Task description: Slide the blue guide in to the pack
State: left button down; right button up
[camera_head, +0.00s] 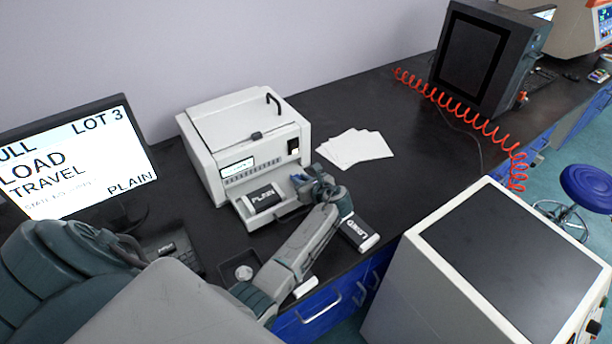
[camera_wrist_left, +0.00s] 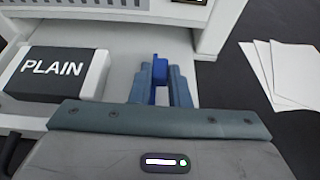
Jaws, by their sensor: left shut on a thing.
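The blue guide (camera_wrist_left: 160,72) stands upright between the fingertips of my left gripper (camera_wrist_left: 162,90) in the left wrist view. The gripper is shut on it. The pack, a black and white block marked PLAIN (camera_wrist_left: 57,73), lies on the machine's pull-out tray (camera_wrist_left: 125,40), to the left of the guide with a gap between them. In the head view the pack (camera_head: 263,197) sits on the tray and my left gripper (camera_head: 306,184) is at its right. The guide is mostly hidden by the gripper there. My right gripper is not seen.
The white machine (camera_head: 245,140) stands behind the tray. A second block marked LOAD (camera_head: 358,233) lies on the black bench right of my arm. White sheets (camera_head: 355,148) lie to the machine's right. A monitor (camera_head: 78,160) stands at left, and a red coiled hose (camera_head: 460,115) at right.

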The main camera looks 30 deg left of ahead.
pick_arm(q)
jog(key=c, duration=1.4)
grip_release()
jog(key=shift+o, duration=0.2)
jog(key=shift+s+d+r, duration=0.1)
jog(key=shift+d, duration=0.45)
jog(key=b+v, duration=0.2)
jog(key=v, duration=0.7)
jog(key=shift+a, duration=0.1)
jog(key=shift+s+d+r, duration=0.25)
jog(key=shift+d, duration=0.1)
